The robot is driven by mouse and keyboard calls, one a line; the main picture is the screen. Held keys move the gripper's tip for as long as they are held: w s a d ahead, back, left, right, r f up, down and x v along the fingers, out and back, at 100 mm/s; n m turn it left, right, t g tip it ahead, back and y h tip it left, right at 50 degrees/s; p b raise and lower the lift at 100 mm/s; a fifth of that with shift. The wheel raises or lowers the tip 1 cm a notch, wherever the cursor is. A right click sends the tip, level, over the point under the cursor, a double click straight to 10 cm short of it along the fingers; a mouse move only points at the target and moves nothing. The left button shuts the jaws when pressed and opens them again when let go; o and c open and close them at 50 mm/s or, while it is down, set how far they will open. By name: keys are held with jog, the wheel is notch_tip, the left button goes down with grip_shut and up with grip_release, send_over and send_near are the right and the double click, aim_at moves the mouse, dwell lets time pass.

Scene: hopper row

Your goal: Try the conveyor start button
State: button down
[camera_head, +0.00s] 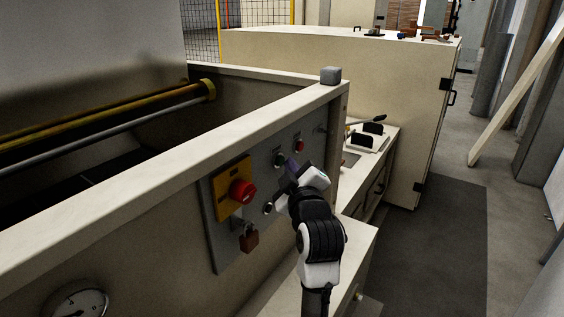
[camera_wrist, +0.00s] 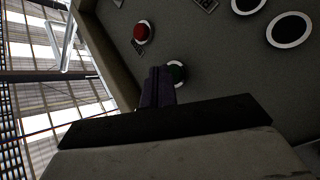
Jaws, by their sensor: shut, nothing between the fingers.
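The grey control panel (camera_head: 228,238) is on the side wall of the cream machine. A dark green button with a pale ring (camera_head: 281,157) is on it; in the wrist view the green button (camera_wrist: 178,72) is partly hidden behind my fingertips. A red button (camera_head: 300,145) is beside it, and it also shows in the wrist view (camera_wrist: 143,32). My gripper (camera_head: 290,163) is shut and empty, its fingertips (camera_wrist: 160,76) close in front of the green button. I cannot tell whether they touch it. No label by the green button is readable.
A yellow plate with a red rotary knob (camera_head: 242,193) and a hanging padlock (camera_head: 250,239) are left of my gripper. A small black control (camera_head: 267,208) is just below it. A cream cabinet (camera_head: 345,80) stands behind.

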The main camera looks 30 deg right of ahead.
jog(key=shift+w+a, duration=0.2)
jog(key=shift+w, duration=0.2)
dwell(0.7)
dwell(0.3)
jog(key=shift+s+d, duration=0.35)
jog(key=shift+s, duration=0.45)
jog(key=s, duration=0.1)
jog(key=s+d+b, duration=0.1)
jog(key=s, duration=0.1)
jog(key=s+d, duration=0.1)
jog(key=shift+s, duration=0.3)
jog(key=shift+a, duration=0.1)
dwell(0.8)
